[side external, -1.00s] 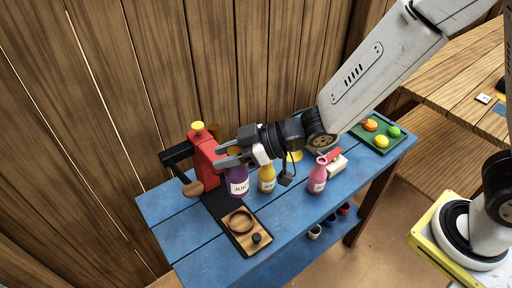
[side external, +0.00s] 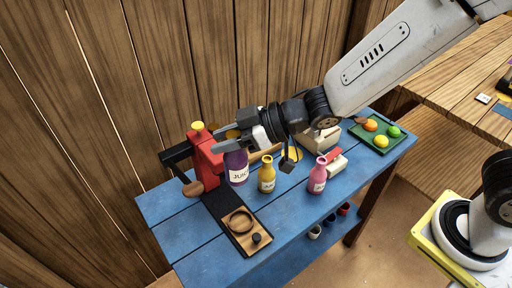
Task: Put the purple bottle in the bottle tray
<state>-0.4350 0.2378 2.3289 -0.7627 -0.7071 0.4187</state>
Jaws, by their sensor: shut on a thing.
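The purple bottle (side external: 236,170), with a white juice label, is upright at the left part of the blue table, just right of the red press. My gripper (side external: 229,145) is shut on its upper part and holds it; its bottom appears a little above the table. A beige box-like holder (side external: 322,138) stands behind my wrist, partly hidden; I cannot tell whether it is the bottle tray.
A yellow bottle (side external: 267,175) and a pink bottle (side external: 318,176) stand to the right. A red press (side external: 205,155) stands close at left, with a black board (side external: 222,212) in front. A green tray (side external: 372,143) of fruit is at the far right.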

